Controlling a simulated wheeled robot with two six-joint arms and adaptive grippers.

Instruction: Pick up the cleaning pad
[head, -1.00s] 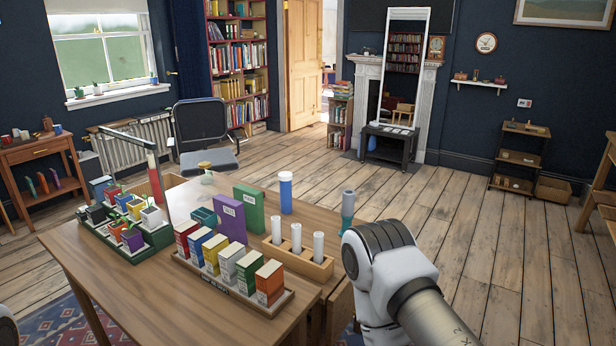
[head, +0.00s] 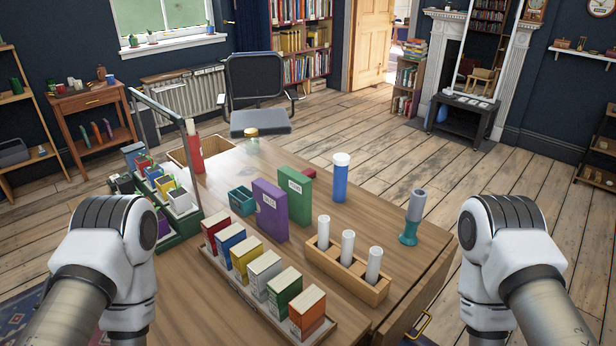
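I cannot make out a cleaning pad for certain in the head view. The wooden table (head: 178,290) in front of me carries many small items, and some of them hide others. A small red item (head: 309,172) shows behind the upright green book (head: 294,198); I cannot tell what it is. My two arms come in at the lower left and lower right, on either side of the table. Only their white joints and grey links show. Neither gripper's fingers are in view.
A row of coloured boxes (head: 265,271), a purple book (head: 269,211), a wooden rack (head: 340,268) with white tubes, a blue tube (head: 340,180), a grey-teal bottle (head: 412,216) and a green tiered stand (head: 184,224) crowd the table. A chair (head: 259,122) stands behind. The floor (head: 480,165) at right is clear.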

